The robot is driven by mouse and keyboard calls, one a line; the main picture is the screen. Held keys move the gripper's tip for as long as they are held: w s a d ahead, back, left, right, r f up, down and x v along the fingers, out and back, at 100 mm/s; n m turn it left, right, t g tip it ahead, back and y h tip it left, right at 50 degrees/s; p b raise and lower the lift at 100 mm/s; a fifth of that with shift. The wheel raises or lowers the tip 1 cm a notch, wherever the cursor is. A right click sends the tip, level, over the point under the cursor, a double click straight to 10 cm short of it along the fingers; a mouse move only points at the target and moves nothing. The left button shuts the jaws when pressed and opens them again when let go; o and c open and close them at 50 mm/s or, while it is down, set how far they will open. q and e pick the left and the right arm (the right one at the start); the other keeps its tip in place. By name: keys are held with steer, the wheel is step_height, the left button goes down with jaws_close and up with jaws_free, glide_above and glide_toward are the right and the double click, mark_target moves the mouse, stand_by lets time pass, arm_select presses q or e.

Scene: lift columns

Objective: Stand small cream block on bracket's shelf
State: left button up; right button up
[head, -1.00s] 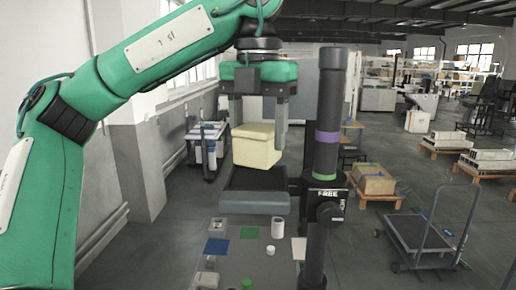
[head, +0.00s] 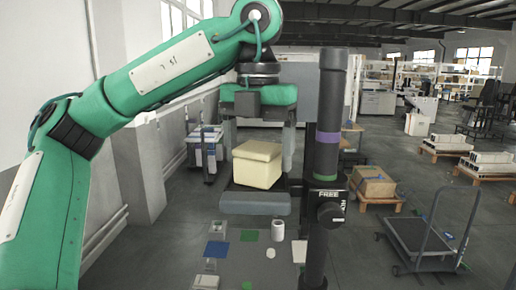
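The small cream block (head: 257,166) rests on the dark grey shelf (head: 256,204) of the bracket, turned a little so that one corner faces me. My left gripper (head: 258,150) points down from above, its fingers apart on either side of the block, with a visible gap at the right finger. The bracket's clamp (head: 328,208), marked FREE and with a black knob, sits on the dark column (head: 329,105) right of the shelf. Whether the block's underside lies fully flat is hard to tell. My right gripper is not in view.
The column has a purple band and a green band. Below the shelf, a grey table (head: 255,262) holds a white cylinder (head: 278,230), a blue mat (head: 217,249) and other small items. A cart (head: 420,238) stands on the floor at right.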

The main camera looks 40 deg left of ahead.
mark_target(258, 146)
arm_select(q)
step_height(258, 146, up, 12)
steer(key=p, duration=0.1)
steer(key=shift+r+p, duration=0.2)
steer(key=shift+p, duration=0.2)
stand_by(0.4)
stand_by(0.4)
